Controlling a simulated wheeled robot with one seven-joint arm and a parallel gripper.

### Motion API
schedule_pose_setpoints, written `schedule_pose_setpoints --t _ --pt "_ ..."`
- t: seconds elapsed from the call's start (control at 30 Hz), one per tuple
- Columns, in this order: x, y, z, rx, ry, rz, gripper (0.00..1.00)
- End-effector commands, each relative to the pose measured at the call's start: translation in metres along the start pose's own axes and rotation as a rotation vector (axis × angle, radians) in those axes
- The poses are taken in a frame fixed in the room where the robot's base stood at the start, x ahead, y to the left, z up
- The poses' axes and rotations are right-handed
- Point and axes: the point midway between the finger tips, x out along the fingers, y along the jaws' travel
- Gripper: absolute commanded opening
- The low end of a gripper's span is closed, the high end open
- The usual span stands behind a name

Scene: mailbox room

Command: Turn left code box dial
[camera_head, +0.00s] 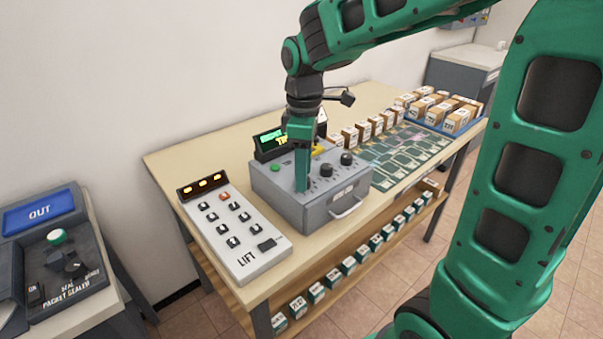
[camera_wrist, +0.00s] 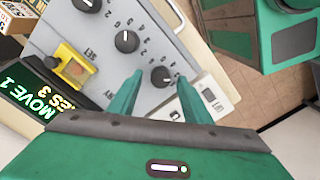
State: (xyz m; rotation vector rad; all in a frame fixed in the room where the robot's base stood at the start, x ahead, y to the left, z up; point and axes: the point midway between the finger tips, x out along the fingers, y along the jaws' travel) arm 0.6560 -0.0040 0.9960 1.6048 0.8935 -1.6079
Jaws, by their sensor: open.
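The grey code box (camera_head: 292,212) stands on the wooden table with a row of black dials on its sloped top. The right dial (camera_head: 347,158) and middle dial (camera_head: 326,170) show in the head view; my gripper (camera_head: 302,188) hides the left dial there. In the wrist view the left dial (camera_wrist: 161,77) lies between the open fingers of my gripper (camera_wrist: 158,80), with the middle dial (camera_wrist: 127,41) and right dial (camera_wrist: 88,4) beyond. My gripper points down at the box; whether a finger touches the dial I cannot tell.
The white LIFT panel (camera_head: 238,238) stands close left of the box. A lit display (camera_wrist: 35,88) and yellow switch (camera_wrist: 73,66) sit by the dials. Several small boxes (camera_head: 365,131) and a blue tray (camera_head: 440,122) stand at the back right. A packet sealer (camera_head: 70,270) is at far left.

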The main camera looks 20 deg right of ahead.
Motion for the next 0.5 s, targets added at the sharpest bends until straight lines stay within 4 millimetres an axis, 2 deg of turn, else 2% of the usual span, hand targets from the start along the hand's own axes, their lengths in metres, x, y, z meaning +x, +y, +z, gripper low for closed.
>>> schedule_pose_setpoints --t 0.13,0.4,0.43,0.5 --pt "0.0077 0.0 0.0001 0.001 0.0 0.001 0.45" --pt "0.0091 0.0 0.0002 0.001 0.001 0.001 0.45" --pt "0.0091 0.0 0.0003 0.001 0.0 0.001 0.42" --pt "0.009 0.0001 0.0003 0.001 0.0 0.001 0.25"
